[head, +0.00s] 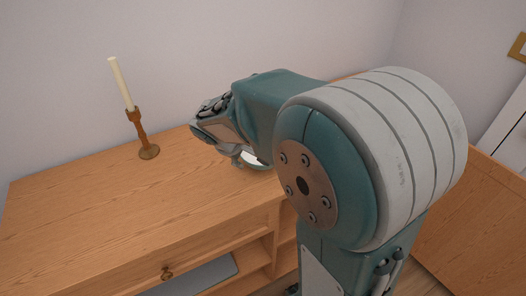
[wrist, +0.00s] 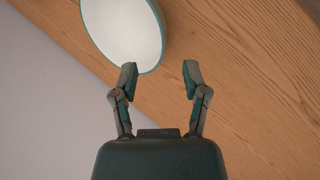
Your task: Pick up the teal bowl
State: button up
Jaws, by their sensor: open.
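The teal bowl (wrist: 125,30) shows in the wrist view at the top, with a white inside and a teal rim, on the wooden top; its upper part is cut off by the frame. My gripper (wrist: 160,72) is open, its two fingertips apart with bare wood between them. The left fingertip overlaps the bowl's lower rim in the picture; I cannot tell whether it touches. In the head view, a small part of the bowl (head: 255,160) shows below my gripper (head: 238,158). My arm hides the rest of it.
A candle (head: 121,84) in a brown wooden holder (head: 143,135) stands upright on the cabinet top (head: 95,200), left of my gripper. The wall is close behind. The left and front of the top are clear.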

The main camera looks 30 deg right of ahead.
aim_at(250, 163)
jog(key=shift+x, duration=1.25)
jog(key=x, duration=0.5)
jog(key=shift+w+d+f, duration=0.1)
jog(key=shift+d+f, duration=0.05)
jog(key=shift+f, duration=0.2)
grip_shut()
